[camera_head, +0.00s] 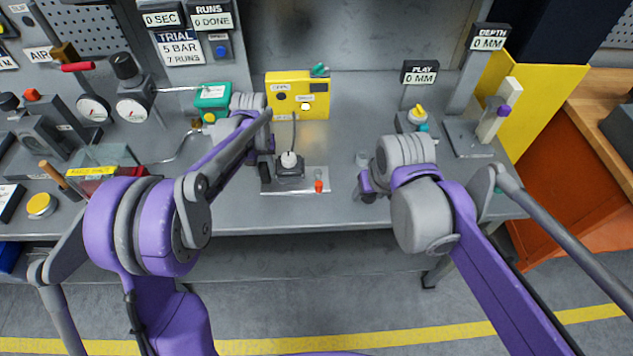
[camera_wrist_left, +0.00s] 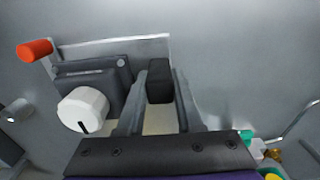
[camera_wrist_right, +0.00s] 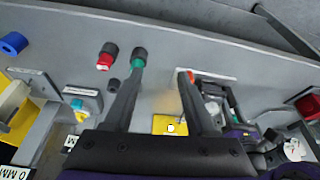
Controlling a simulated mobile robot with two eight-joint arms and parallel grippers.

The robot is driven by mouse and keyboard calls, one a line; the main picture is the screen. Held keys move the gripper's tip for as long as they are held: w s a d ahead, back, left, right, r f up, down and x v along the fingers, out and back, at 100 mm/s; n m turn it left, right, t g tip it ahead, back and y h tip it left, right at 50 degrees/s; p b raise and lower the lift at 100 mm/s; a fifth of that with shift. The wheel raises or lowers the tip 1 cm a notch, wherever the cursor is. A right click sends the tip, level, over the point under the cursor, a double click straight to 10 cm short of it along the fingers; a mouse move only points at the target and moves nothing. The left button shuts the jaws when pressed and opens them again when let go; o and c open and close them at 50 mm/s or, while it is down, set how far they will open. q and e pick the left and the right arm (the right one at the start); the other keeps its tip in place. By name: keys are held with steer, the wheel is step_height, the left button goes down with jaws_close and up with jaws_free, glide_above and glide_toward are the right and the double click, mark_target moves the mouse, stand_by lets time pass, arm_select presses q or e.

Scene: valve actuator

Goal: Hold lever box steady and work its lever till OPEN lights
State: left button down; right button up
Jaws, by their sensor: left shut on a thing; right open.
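The lever box (camera_head: 289,170) is a dark grey block with a white knob, standing on a light plate. An orange-tipped lever (camera_head: 318,186) is at the plate's right end; its orange tip also shows in the left wrist view (camera_wrist_left: 35,50). My left gripper (camera_head: 266,172) is shut on a black block (camera_wrist_left: 159,80) beside the box, on the side away from the lever. My right gripper (camera_head: 367,185) is open and empty, right of the lever and apart from it. The yellow panel (camera_head: 297,96) has a dark lamp under its OPEN label and a bright lamp lower right.
A cable runs from the box towards the panel. A green box (camera_head: 212,100) stands left of the panel. A yellow-and-teal knob unit (camera_head: 412,118) stands behind my right forearm. Gauges and a clear bin (camera_head: 103,160) fill the left bench. The bench front edge is close.

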steer(key=w+a+g, duration=0.2)
steer(key=w+a, duration=0.2)
steer(key=w, duration=0.2)
steer(key=n+g, duration=0.2)
glide_above(319, 185)
steer(key=f, duration=0.2)
step_height(319, 185, down, 12)
steer(key=shift+r, duration=0.25)
steer(key=shift+c, duration=0.3)
jaws_close()
stand_by(0.6)
